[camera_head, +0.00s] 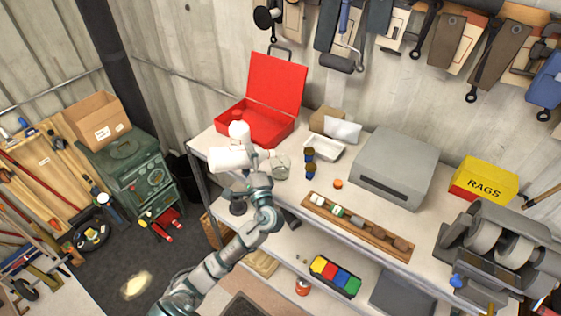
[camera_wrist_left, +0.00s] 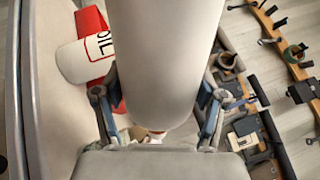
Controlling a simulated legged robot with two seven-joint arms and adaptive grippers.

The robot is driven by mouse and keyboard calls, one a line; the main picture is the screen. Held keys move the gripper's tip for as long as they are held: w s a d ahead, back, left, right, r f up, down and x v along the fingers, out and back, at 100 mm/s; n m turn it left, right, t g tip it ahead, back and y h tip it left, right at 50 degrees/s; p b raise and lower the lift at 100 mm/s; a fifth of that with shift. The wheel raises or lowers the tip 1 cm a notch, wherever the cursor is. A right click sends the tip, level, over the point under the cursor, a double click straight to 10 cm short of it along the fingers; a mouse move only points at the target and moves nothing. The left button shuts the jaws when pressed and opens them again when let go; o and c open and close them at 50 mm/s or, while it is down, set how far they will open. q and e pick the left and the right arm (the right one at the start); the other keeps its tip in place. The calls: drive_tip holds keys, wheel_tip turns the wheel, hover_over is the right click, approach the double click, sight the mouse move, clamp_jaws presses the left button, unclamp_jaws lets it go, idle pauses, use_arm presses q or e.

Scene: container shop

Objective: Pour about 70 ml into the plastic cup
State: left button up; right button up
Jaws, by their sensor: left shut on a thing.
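My left gripper (camera_head: 247,164) is shut on a white bottle (camera_head: 227,159), which lies nearly on its side above the left part of the shelf top. In the left wrist view the bottle's plain white body (camera_wrist_left: 163,55) fills the middle, between the fingers (camera_wrist_left: 160,115). A clear cup (camera_head: 281,168) stands on the shelf top just right of the gripper, apart from the bottle. Its contents are too small to make out. The bottle's mouth is not clear in either view. My right gripper is not in view.
A white bottle with a red cap (camera_head: 238,131) stands behind the held bottle, by the open red toolbox (camera_head: 272,95). A white tray (camera_head: 325,148), two dark small jars (camera_head: 310,163), a grey box (camera_head: 394,167) and a wooden rack (camera_head: 355,227) occupy the shelf rightward.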

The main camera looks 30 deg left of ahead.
use_arm(q)
drive_tip(key=shift+w+d+r+m+h, duration=0.15)
drive_tip(key=shift+r+m, duration=0.15)
drive_tip(key=shift+m, duration=0.2)
drive_tip(key=shift+w+r+m+h, duration=0.15)
drive_tip(key=shift+r+m, duration=0.1)
drive_tip(key=shift+m, duration=0.25)
idle(0.7)
drive_tip(key=shift+s, duration=0.1)
